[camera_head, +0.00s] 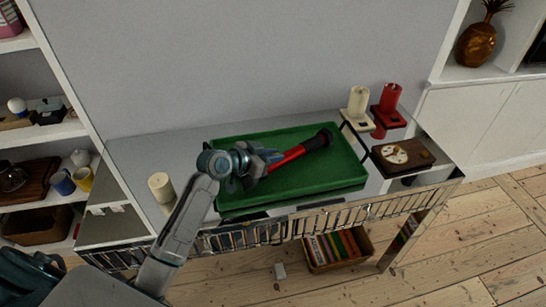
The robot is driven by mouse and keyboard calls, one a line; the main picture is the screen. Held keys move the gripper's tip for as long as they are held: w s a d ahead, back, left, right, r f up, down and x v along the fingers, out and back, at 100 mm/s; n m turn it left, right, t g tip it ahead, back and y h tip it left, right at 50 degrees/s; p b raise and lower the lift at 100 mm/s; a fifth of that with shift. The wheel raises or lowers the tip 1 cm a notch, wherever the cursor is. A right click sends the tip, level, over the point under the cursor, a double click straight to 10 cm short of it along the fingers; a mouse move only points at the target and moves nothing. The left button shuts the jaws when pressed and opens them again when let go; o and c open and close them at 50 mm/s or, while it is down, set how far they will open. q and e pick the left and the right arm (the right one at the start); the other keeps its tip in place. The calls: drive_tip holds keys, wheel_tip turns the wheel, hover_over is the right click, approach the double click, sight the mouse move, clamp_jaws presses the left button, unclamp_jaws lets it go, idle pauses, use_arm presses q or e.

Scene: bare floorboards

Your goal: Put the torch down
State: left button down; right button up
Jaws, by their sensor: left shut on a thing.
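A red torch with a black head (290,156) is over the green tray (345,175), with its black end pointing to the upper right. My left gripper (262,161) is shut on the near end of the torch, and my arm hides part of that end. I cannot tell whether the torch touches the tray floor. The tray lies on a glossy console table (160,143). My right gripper is not in view.
A cream candle (161,187) stands left of the tray. A wooden clock (403,156) lies right of the tray. Shelves stand on both sides.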

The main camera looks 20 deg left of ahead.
use_arm(q)
drive_tip(key=shift+s+f, duration=0.1)
drive_tip(key=shift+f, duration=0.55)
drive_tip(key=shift+f, duration=0.1)
drive_tip(key=c, duration=1.4)
unclamp_jaws()
